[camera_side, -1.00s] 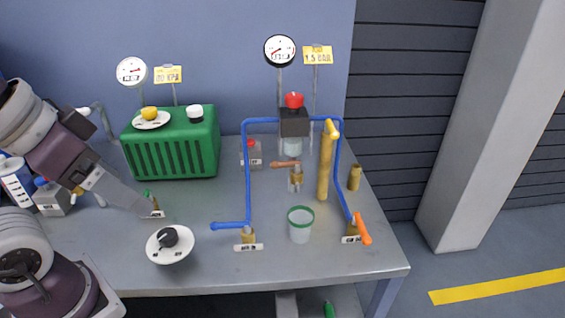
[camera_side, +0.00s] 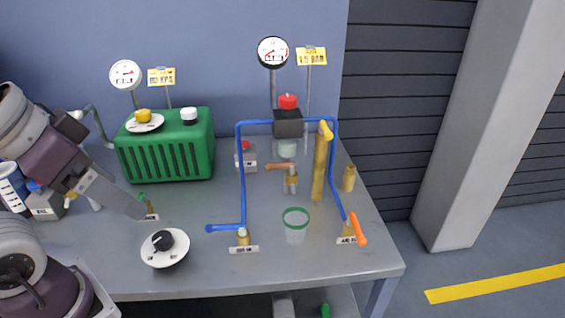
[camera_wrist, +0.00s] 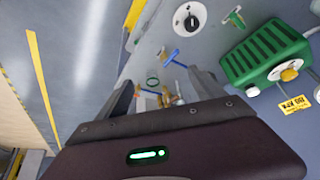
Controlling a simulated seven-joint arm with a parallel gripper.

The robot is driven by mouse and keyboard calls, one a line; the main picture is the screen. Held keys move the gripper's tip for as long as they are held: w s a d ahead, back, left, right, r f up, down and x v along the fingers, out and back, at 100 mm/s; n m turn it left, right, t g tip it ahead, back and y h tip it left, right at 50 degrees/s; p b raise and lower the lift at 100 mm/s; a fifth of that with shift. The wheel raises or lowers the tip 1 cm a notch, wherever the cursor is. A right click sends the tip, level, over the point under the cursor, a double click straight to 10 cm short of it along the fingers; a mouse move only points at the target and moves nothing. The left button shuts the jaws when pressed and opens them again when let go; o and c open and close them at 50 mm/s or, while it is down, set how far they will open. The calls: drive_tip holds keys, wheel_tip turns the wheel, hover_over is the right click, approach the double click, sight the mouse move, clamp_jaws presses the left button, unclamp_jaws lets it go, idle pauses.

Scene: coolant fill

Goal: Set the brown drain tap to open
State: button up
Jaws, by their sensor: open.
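The brown drain tap (camera_side: 279,167) has a brown lever on an upright brass body, near the middle of the bench in the side view. Its lever lies level and points left from the body. My gripper (camera_side: 137,208) is at the left of the bench in the side view, well away from the tap, beside a small green-handled valve (camera_side: 148,205). In the wrist view my gripper (camera_wrist: 166,92) has its two fingers apart. Brass fittings show far off between them, too small to tell which is the tap.
A blue pipe (camera_side: 241,180) with a blue lever stands left of the tap. A brass column (camera_side: 319,170) and an orange lever (camera_side: 357,229) are to its right. A green-rimmed cup (camera_side: 295,229) stands in front. A green tank (camera_side: 170,153) and a black knob dial (camera_side: 164,250) are further left.

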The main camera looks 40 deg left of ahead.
drive_tip(key=shift+w, duration=0.1)
drive_tip(key=c, duration=0.3)
drive_tip(key=shift+m+g, duration=0.6)
drive_tip(key=shift+m, duration=0.2)
drive_tip(key=w, duration=0.2)
drive_tip(key=w+r, duration=0.1)
drive_tip(key=w, duration=0.1)
drive_tip(key=w+r, duration=0.1)
drive_tip(key=w, duration=0.1)
drive_tip(key=shift+w+d+r, duration=0.15)
drive_tip(key=shift+w+r, duration=0.05)
drive_tip(key=shift+w, duration=0.05)
drive_tip(key=c, duration=0.6)
drive_tip(key=shift+o, duration=0.2)
drive_tip(key=m+g+h, duration=0.3)
drive_tip(key=m+h, duration=0.2)
drive_tip(key=m, duration=0.2)
hover_over(281, 168)
drive_tip(key=s+a, duration=0.1)
drive_tip(key=a, duration=0.4)
wheel_tip(281, 168, down, 11)
drive_tip(key=x, duration=0.6)
drive_tip(key=shift+f, duration=0.25)
drive_tip(key=shift+d+f, duration=0.15)
drive_tip(key=shift+f, duration=0.05)
clamp_jaws()
